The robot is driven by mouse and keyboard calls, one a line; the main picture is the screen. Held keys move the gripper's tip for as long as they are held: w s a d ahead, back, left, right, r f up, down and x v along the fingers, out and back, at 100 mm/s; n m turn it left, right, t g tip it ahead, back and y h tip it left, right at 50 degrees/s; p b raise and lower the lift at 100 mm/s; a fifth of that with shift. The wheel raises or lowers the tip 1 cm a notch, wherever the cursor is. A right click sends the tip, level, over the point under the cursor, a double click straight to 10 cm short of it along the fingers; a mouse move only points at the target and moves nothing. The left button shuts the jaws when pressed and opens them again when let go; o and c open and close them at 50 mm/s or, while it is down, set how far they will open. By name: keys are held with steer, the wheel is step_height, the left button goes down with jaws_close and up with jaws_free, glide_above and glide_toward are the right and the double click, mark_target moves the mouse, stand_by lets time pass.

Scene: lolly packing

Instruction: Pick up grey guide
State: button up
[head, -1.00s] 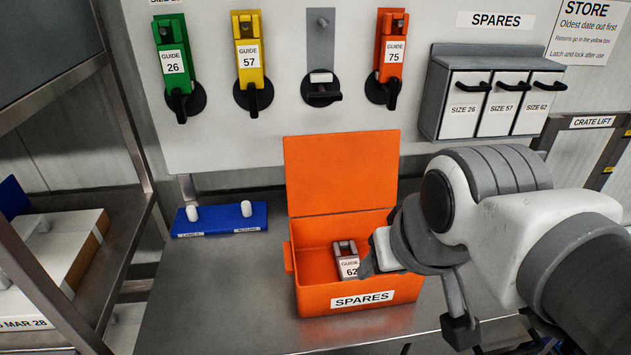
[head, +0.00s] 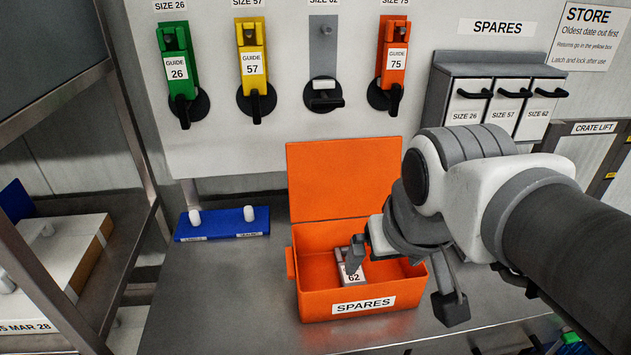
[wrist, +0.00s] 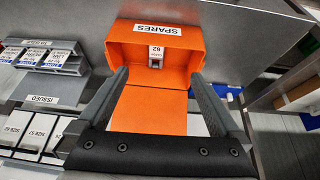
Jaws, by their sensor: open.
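The grey guide (head: 351,274), labelled 62, lies inside the open orange SPARES box (head: 312,307). In the wrist view the guide (wrist: 156,56) shows between my fingers, farther off, within the orange box (wrist: 187,43). My gripper (head: 362,254) is over the box, and one finger covers part of the guide in the head view. In the wrist view my gripper (wrist: 160,82) has its two fingers wide apart with nothing between them.
The box's orange lid (head: 343,180) stands open at the back. A blue block with white pegs (head: 222,224) is left of the box. Green (head: 178,72), yellow (head: 251,63) and orange (head: 394,62) guides hang on the wall. The steel bench (head: 215,290) is clear in front-left.

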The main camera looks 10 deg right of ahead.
steer(key=w+d+f+g+p, duration=0.1)
steer(key=w+f+g+p, duration=0.25)
steer(key=w, duration=0.55)
steer(key=w+f+g+p, duration=0.2)
steer(key=w+f+p, duration=0.25)
steer(key=w, duration=0.55)
steer(key=shift+t, duration=0.25)
steer(key=f, duration=1.1)
steer(key=shift+s+d+f, duration=0.15)
steer(key=shift+s, duration=0.15)
steer(key=shift+s+d+f+p, duration=0.1)
steer(key=shift+s+f+p, duration=0.1)
steer(key=shift+f, duration=1.2)
steer(key=shift+s+d+f+p, duration=0.1)
steer(key=shift+f+p, duration=0.1)
steer(key=shift+f, duration=1.15)
steer(key=shift+c, duration=0.3)
steer(key=shift+w, duration=0.1)
steer(key=c, duration=1.5)
steer(key=shift+r, duration=0.15)
step_height(320, 180, up, 18)
